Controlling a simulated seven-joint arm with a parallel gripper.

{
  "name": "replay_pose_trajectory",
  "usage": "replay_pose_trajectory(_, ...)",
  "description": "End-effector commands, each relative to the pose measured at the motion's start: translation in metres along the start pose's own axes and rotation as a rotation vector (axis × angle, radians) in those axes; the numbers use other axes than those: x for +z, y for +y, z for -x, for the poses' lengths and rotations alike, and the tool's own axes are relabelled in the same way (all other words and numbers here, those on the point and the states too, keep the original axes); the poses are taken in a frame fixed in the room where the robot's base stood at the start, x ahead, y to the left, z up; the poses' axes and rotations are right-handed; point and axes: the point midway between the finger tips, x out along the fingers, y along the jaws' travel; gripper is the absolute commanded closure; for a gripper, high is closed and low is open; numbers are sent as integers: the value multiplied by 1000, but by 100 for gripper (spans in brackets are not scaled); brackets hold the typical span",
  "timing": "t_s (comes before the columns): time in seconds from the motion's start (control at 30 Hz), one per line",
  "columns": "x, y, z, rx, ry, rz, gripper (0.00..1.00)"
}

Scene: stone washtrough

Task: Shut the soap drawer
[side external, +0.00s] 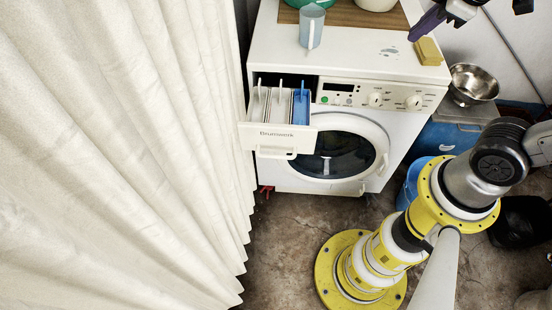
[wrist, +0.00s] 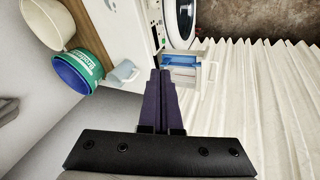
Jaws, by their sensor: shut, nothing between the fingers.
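The soap drawer (side external: 276,136) is pulled out of the upper left of the white washing machine (side external: 345,66). It has white and blue compartments and a handle on its front. In the wrist view the open drawer (wrist: 208,74) shows just beyond the fingertips, with its blue part visible. My gripper (side external: 413,37) is above the right side of the machine top in the side view, apart from the drawer. Its purple fingers (wrist: 160,73) are together and empty.
A grey-blue cup (side external: 311,26) and a yellow sponge (side external: 428,51) stand on the machine top, with bowls on a wooden board (side external: 355,14) behind. A pale curtain (side external: 120,150) hangs close left of the drawer. A metal bowl (side external: 473,84) stands to the right.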

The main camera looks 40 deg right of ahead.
Motion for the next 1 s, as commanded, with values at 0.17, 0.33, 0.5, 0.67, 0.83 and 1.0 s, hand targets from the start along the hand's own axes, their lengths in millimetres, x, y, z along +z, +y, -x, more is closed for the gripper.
replay_pose_trajectory(0.17,-57,-8,-37,11,-88,390,100)
replay_pose_trajectory(0.33,-115,-48,-80,27,-154,792,100)
replay_pose_trajectory(0.5,-158,-120,-126,46,-205,1179,100)
replay_pose_trajectory(0.67,-171,-207,-167,70,-245,1513,100)
replay_pose_trajectory(0.83,-151,-287,-197,83,-286,1756,100)
replay_pose_trajectory(1.0,-130,-321,-205,84,-307,1861,100)
